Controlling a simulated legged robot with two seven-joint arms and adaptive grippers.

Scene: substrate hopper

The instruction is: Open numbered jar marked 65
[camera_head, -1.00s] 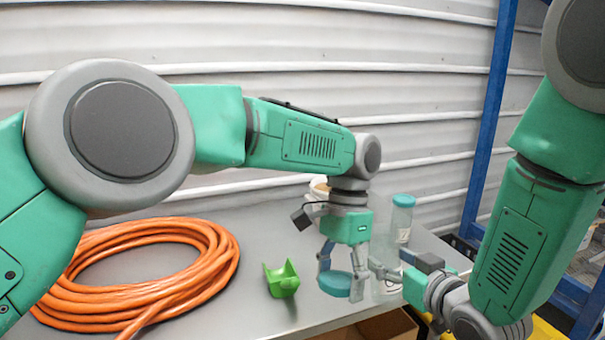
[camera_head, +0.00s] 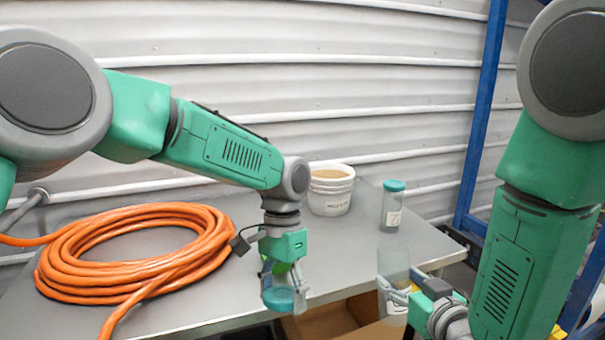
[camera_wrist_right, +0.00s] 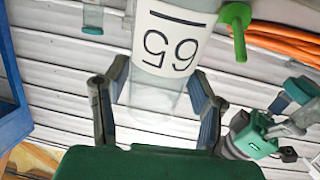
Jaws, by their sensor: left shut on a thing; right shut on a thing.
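The jar marked 65 (camera_wrist_right: 172,45) is a clear jar with a white label, filling the top middle of the right wrist view. In the head view the clear jar (camera_head: 394,262) stands up from my right gripper (camera_head: 394,288), off the table's front right edge. My right gripper is shut around it, one finger on each side. Its top shows no lid in the head view. My left gripper (camera_head: 284,292) points down near the table's front edge and is shut on a teal lid (camera_head: 279,299), apart from the jar.
Another clear jar with a teal lid (camera_head: 391,208) stands at the back right. A white bucket (camera_head: 331,190) of brown material is beside it. A green scoop (camera_wrist_right: 236,25) is partly hidden behind my left gripper. An orange hose (camera_head: 135,255) lies coiled at left. The table's middle is clear.

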